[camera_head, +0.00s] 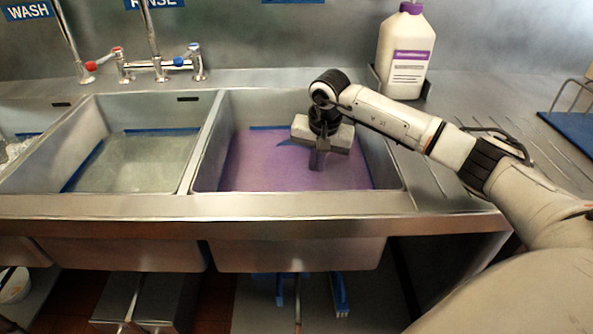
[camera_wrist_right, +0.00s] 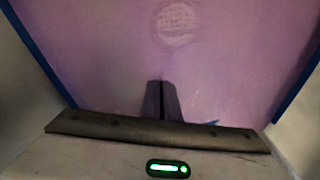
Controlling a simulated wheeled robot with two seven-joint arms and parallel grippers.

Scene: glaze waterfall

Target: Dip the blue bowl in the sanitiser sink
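The right-hand sink (camera_head: 205,180) holds purple liquid (camera_head: 255,165); the liquid also fills most of the wrist view (camera_wrist_right: 110,50). My right gripper (camera_head: 317,165) points down over this sink. Its two fingers lie together in the wrist view (camera_wrist_right: 162,88), with only a thin dark line between them and no object visible there. A small dark-blue patch (camera_head: 287,142) shows just left of the gripper, and a blue sliver (camera_wrist_right: 212,122) shows by the gripper body. I cannot tell whether these are the blue bowl; no whole bowl is visible. My left gripper is not in view.
The middle sink (camera_head: 140,160) holds clear greyish liquid. Taps (camera_head: 160,70) stand behind it. A white jug with a purple label (camera_head: 405,50) stands behind the right sink. A steel drainboard (camera_head: 500,105) and a blue mat (camera_head: 575,130) lie at the right.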

